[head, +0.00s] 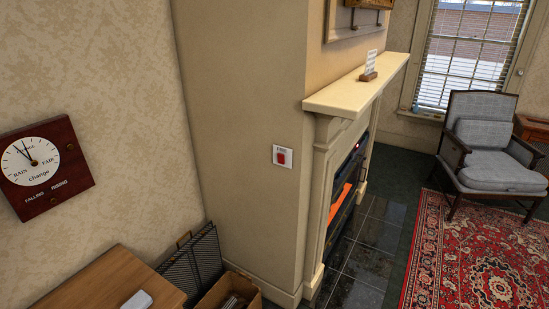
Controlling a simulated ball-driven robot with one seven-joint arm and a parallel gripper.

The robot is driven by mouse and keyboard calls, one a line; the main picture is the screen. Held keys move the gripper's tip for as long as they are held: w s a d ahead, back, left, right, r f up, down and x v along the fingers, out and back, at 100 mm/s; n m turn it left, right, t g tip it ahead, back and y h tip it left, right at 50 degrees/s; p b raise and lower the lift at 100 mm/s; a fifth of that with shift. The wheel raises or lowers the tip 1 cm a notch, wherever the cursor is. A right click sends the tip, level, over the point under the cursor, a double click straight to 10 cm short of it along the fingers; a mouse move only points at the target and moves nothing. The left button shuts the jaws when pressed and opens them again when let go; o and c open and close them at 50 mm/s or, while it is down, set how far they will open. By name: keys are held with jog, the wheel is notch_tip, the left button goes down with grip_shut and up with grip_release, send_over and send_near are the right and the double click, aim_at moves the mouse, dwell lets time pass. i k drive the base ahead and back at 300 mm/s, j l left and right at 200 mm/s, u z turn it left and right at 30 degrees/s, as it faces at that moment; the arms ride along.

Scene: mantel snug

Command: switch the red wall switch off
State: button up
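The red wall switch (282,157) sits on a small white plate on the side face of the chimney breast, left of the fireplace. The plate has small dark marking above the red rocker. The rocker's position is too small to tell. My gripper does not show in the head view.
The cream mantel shelf (358,84) juts out right of the switch. Below stand a wooden cabinet (112,284), a dark mesh screen (193,259) and a cardboard box (228,291). A grey armchair (490,150) and red rug (470,250) are at the right.

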aim_at(280, 157)
jog(key=i+l, duration=0.1)
jog(key=i, duration=0.35)
jog(key=i+l+u, duration=0.1)
jog(key=i, duration=0.35)
jog(key=i+l, duration=0.1)
jog(key=i, duration=0.4)
jog(key=i+l+u, duration=0.1)
jog(key=i, duration=0.35)
